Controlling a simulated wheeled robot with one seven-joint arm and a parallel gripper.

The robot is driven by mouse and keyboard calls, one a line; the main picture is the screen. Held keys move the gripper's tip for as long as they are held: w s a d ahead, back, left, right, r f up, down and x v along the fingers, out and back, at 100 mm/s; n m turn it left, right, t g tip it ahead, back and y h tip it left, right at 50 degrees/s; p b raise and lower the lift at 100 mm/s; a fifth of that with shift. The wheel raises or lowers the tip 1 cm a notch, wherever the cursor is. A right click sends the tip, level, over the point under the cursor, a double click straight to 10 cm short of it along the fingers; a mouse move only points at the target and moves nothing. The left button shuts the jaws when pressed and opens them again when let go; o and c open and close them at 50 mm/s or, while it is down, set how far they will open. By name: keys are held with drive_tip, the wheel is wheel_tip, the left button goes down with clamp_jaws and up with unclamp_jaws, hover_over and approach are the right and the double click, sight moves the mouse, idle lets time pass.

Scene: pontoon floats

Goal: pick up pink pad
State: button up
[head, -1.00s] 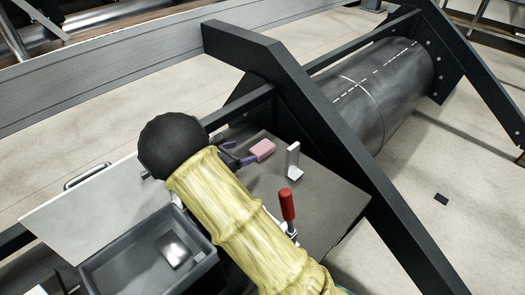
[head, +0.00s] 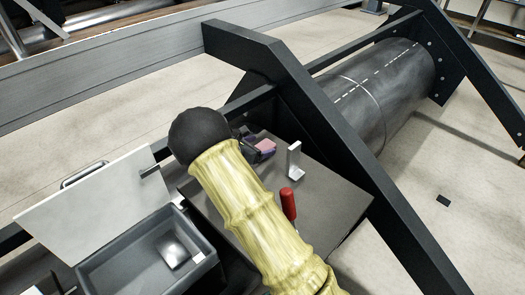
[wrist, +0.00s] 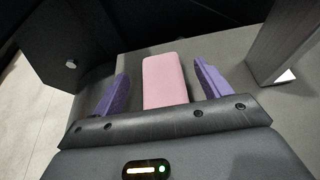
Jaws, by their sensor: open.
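The pink pad (wrist: 165,80) is a flat block lying on the grey table top. In the wrist view it sits between the two purple fingers of my gripper (wrist: 160,90), with a gap on each side. My gripper is open and its fingers straddle the pad without visibly touching it. In the head view the pink pad (head: 266,145) shows only in part beside my gripper (head: 258,148), whose dark body and my yellow-sleeved arm hide some of the area.
A metal angle bracket (head: 295,161) stands close right of the pad. A red-handled tool (head: 288,204) is nearer the front. A grey bin (head: 124,262) with a metal piece inside and a white lid panel (head: 95,205) lie left. A dark frame beam (head: 330,120) rises behind.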

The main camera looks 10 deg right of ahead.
drive_tip(key=x, duration=0.3)
idle(0.5)
drive_tip(key=c, duration=1)
drive_tip(key=shift+a, duration=0.1)
drive_tip(key=shift+c, duration=0.2)
